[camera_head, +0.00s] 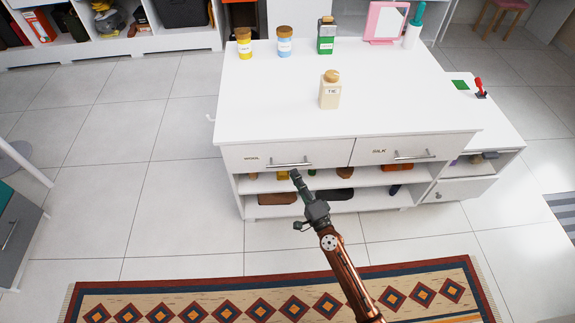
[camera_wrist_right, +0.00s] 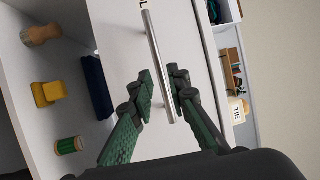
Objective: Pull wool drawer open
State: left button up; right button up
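The wool drawer (camera_head: 325,153) is the left drawer in the front of the white unit, labelled WOOL, and looks shut. Its silver bar handle (camera_head: 290,163) runs along the front; it also shows in the right wrist view (camera_wrist_right: 155,45). My right gripper (camera_head: 296,175) is at the handle, reaching up from the front. In the right wrist view its two green-and-black fingers (camera_wrist_right: 161,73) are apart, one on each side of the bar, with a small gap visible. Whether a finger touches the bar is unclear. My left gripper is not in view.
The silk drawer (camera_head: 380,153) is beside it on the right. Open shelves (camera_head: 350,180) with brushes and other items lie below. A TIE bottle (camera_head: 330,92) and several jars stand on the white top (camera_head: 270,110). A patterned rug (camera_head: 200,300) covers the floor in front.

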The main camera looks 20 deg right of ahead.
aim_at(289, 165)
jog(key=x, duration=0.6)
grip_shut()
jog(key=shift+f, duration=0.1)
dwell(0.5)
